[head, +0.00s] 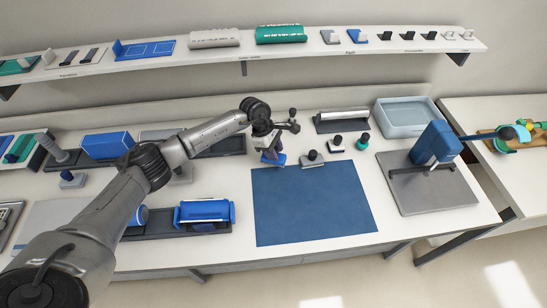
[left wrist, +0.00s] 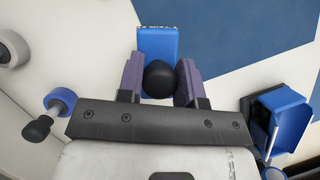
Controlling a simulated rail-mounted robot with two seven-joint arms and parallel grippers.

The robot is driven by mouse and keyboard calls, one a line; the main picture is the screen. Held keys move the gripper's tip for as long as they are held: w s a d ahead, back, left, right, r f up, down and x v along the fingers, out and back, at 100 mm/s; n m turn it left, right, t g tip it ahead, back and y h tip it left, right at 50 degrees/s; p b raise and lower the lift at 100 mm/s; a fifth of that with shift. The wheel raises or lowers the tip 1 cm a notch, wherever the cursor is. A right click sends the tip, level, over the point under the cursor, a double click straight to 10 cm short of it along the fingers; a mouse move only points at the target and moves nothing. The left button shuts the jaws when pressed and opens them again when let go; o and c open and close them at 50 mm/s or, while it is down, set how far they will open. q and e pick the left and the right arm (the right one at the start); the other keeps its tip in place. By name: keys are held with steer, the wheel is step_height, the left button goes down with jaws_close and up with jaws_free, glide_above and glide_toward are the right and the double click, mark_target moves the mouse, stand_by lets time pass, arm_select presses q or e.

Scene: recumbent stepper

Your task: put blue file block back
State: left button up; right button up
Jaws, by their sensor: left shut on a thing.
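My left gripper (head: 268,150) is over the far left corner of the blue mat (head: 312,205). It is shut on the blue file block (head: 278,160), whose blue base shows just under the fingers. In the left wrist view the blue file block (left wrist: 158,42) lies beyond the purple fingers of the left gripper (left wrist: 159,82). Its round black knob (left wrist: 159,78) sits between them. I cannot tell whether the block touches the surface below. My right gripper is not in view.
A grey block with a black knob (head: 312,160) stands right of the gripper, at the mat's far edge. A blue press (head: 435,143) stands at right. The mat is clear.

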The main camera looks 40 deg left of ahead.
arm_select(q)
steer(key=shift+w+a+f, duration=0.1)
steer(key=shift+a+f, duration=0.05)
steer(key=shift+a, duration=0.05)
steer(key=shift+f, duration=1.95)
steer(key=shift+f, duration=0.15)
steer(key=o, duration=0.8)
steer(key=shift+o, duration=0.2)
steer(key=shift+r, duration=0.25)
steer(key=v, duration=1.2)
steer(key=shift+f, duration=0.1)
